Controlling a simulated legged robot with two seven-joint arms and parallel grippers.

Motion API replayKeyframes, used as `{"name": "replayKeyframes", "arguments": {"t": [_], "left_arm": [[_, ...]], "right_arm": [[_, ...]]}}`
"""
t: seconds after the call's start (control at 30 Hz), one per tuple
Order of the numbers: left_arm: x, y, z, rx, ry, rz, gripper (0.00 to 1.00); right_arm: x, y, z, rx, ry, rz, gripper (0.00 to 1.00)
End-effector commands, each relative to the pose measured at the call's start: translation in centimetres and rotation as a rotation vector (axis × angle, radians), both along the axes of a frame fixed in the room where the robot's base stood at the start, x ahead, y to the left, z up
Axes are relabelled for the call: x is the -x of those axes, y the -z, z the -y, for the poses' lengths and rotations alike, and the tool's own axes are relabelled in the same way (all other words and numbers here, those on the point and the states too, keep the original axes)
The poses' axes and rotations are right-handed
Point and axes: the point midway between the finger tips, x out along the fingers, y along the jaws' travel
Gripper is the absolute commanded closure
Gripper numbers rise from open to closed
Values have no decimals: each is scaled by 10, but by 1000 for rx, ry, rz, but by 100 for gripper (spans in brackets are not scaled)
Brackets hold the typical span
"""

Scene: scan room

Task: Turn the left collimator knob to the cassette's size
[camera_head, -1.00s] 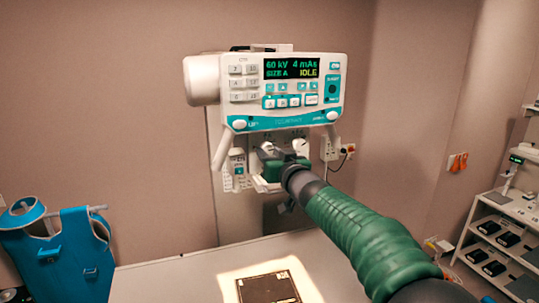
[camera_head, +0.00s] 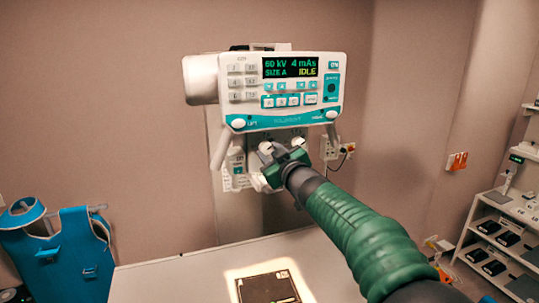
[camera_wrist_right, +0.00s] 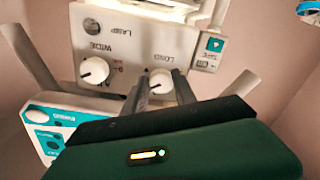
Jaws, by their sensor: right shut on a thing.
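The white tube head carries a control panel (camera_head: 290,92) that reads "60 kV 4 mAs", "SIZE A" and "IDLE". Below it are two white collimator knobs. The left knob (camera_head: 265,147) also shows in the right wrist view (camera_wrist_right: 160,81), marked "LONG". The other knob, marked "WIDE" (camera_wrist_right: 94,70), is free. My right gripper (camera_head: 271,157) is shut on the left knob, one finger on each side, and is tilted in the head view. The dark cassette (camera_head: 262,289) lies on the table inside a larger bright light field (camera_head: 236,277). My left gripper is not in view.
The pale table (camera_head: 175,275) is bare around the light field. A blue apron (camera_head: 70,250) hangs at the left. A shelf rack (camera_head: 500,235) stands at the right. Handles flank the collimator, one at its left (camera_head: 219,150).

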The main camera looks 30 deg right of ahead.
Motion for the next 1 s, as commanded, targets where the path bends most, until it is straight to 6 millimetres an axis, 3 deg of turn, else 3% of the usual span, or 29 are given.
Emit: {"name": "replayKeyframes", "arguments": {"t": [0.6,1.0], "left_arm": [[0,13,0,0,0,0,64],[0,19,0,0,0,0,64]], "right_arm": [[0,1,-1,557,-3,-135,100],[-1,1,0,799,-4,-196,100]]}}
